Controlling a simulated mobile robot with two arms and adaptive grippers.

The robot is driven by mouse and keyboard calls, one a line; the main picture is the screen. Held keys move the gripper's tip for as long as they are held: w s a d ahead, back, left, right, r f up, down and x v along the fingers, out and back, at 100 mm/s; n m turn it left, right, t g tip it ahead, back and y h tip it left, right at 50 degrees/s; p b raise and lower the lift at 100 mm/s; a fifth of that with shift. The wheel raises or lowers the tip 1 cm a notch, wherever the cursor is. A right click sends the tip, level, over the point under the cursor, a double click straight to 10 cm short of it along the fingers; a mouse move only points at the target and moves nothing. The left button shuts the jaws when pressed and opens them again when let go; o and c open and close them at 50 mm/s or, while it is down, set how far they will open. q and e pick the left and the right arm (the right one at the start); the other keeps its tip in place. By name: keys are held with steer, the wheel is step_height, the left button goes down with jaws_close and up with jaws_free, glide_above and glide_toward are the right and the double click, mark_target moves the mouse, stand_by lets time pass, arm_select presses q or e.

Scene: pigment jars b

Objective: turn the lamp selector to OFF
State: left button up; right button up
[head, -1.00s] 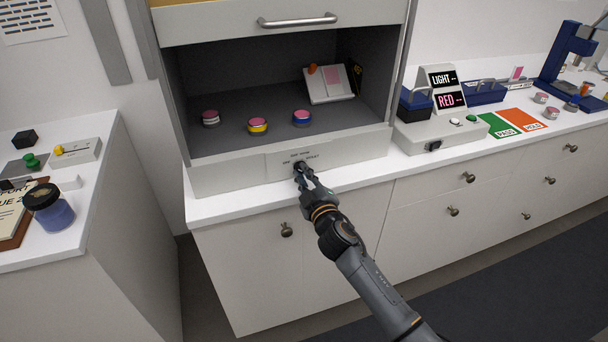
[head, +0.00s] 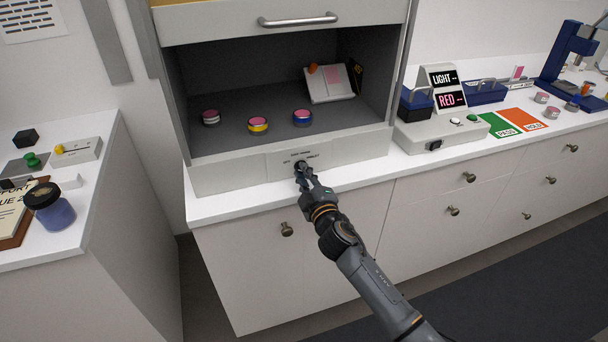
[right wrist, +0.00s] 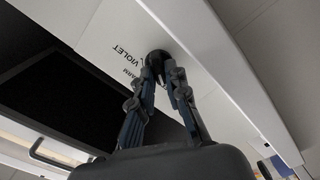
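The lamp selector (right wrist: 157,58) is a small round dark knob on the light front panel below the open cabinet. In the right wrist view, the words WARM and VIOLET are printed beside it; an OFF label is not readable there. My right gripper (head: 301,170) is at the knob in the head view. In the right wrist view, its two fingers (right wrist: 163,72) close together on the knob's grip. The fingers hide much of the knob, so I cannot tell its exact pointing direction. My left gripper is not in view.
Three pink-topped jars (head: 258,125) stand inside the dim cabinet, with a tilted board (head: 329,84) behind. A display box (head: 445,101) reading LIGHT and RED stands to the right. The counter's front edge (head: 240,210) runs below the panel. A blue jar (head: 55,214) stands on the left counter.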

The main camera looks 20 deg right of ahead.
steer(key=shift+o, duration=1.4)
steer(key=shift+s, duration=0.1)
steer(key=s, duration=1.1)
steer(key=shift+s+d, duration=0.2)
steer(key=shift+s, duration=0.2)
steer(key=s+d+f+m+g, duration=0.1)
steer(key=s+f+g, duration=0.25)
steer(key=f, duration=0.75)
steer(key=s+d+f+m+g, duration=0.15)
steer(key=s+f, duration=0.25)
steer(key=f, duration=0.8)
steer(key=s+f+m+g, duration=0.2)
steer(key=s+f+g, duration=0.15)
steer(key=f, duration=0.75)
steer(key=s+f+m+g, duration=0.2)
steer(key=s+f, duration=0.5)
steer(key=s, duration=0.5)
steer(key=s+d+f+m+g, duration=0.1)
steer(key=s+f+g, duration=0.2)
steer(key=s+f, duration=0.4)
steer(key=s+f+m+g, duration=0.2)
steer(key=s+f, duration=0.5)
steer(key=s, duration=1)
steer(key=shift+s+d+f+m+g+h, duration=0.2)
steer(key=shift+s+m+g+h, duration=0.15)
steer(key=shift+g, duration=0.4)
